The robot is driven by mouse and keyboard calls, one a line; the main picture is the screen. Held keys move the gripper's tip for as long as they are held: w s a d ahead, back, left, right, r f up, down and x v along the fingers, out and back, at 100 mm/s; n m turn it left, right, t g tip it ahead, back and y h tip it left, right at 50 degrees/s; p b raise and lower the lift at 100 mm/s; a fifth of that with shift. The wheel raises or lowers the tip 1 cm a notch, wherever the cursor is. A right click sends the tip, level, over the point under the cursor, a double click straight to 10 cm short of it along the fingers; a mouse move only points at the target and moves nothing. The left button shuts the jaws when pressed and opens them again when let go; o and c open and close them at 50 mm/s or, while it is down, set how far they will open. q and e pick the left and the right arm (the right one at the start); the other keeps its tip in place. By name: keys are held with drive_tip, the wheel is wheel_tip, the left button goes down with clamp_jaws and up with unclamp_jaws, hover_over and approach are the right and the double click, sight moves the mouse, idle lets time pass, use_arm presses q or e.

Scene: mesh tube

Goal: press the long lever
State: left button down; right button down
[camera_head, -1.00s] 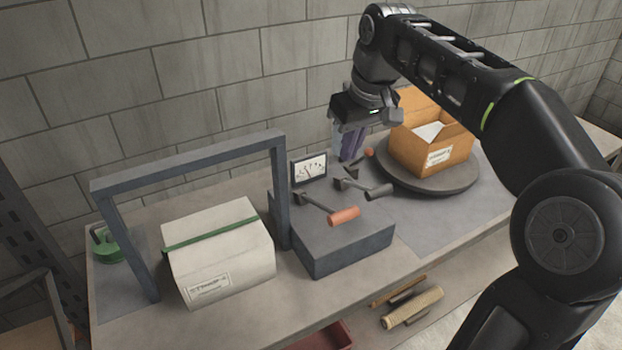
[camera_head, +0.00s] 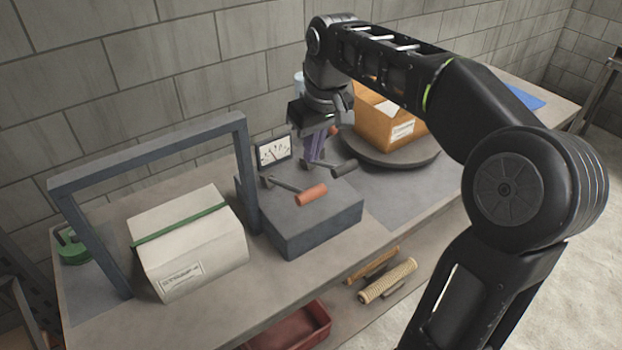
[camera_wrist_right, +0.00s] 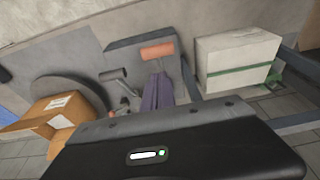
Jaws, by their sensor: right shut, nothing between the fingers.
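A dark grey block (camera_head: 315,225) on the bench carries several levers. The lever with the orange handle (camera_head: 311,195) reaches farthest out toward the front; its handle (camera_wrist_right: 158,50) also shows in the right wrist view. A lever with a dark handle (camera_head: 345,168) is beside it, and a small orange-red knob (camera_head: 333,130) shows behind. My right gripper (camera_head: 315,158) is shut and empty, pointing down behind the two front handles. In the right wrist view its purple fingers (camera_wrist_right: 158,82) lie between the orange and dark handles. I cannot tell whether they touch a lever. My left gripper is not in view.
A gauge (camera_head: 273,152) stands behind the block. A grey frame (camera_head: 245,175) stands over a white box (camera_head: 190,245) at the left. An open cardboard box (camera_head: 385,125) sits on a round turntable (camera_head: 400,155) at the right. Rolls and a red tray (camera_head: 295,330) lie below.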

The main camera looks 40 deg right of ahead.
sight(311, 190)
drive_tip(key=x, duration=0.2)
drive_tip(key=s+p+x, duration=0.1)
drive_tip(key=x, duration=0.5)
drive_tip(key=shift+s+f, duration=0.2)
drive_tip(key=shift+f, duration=0.05)
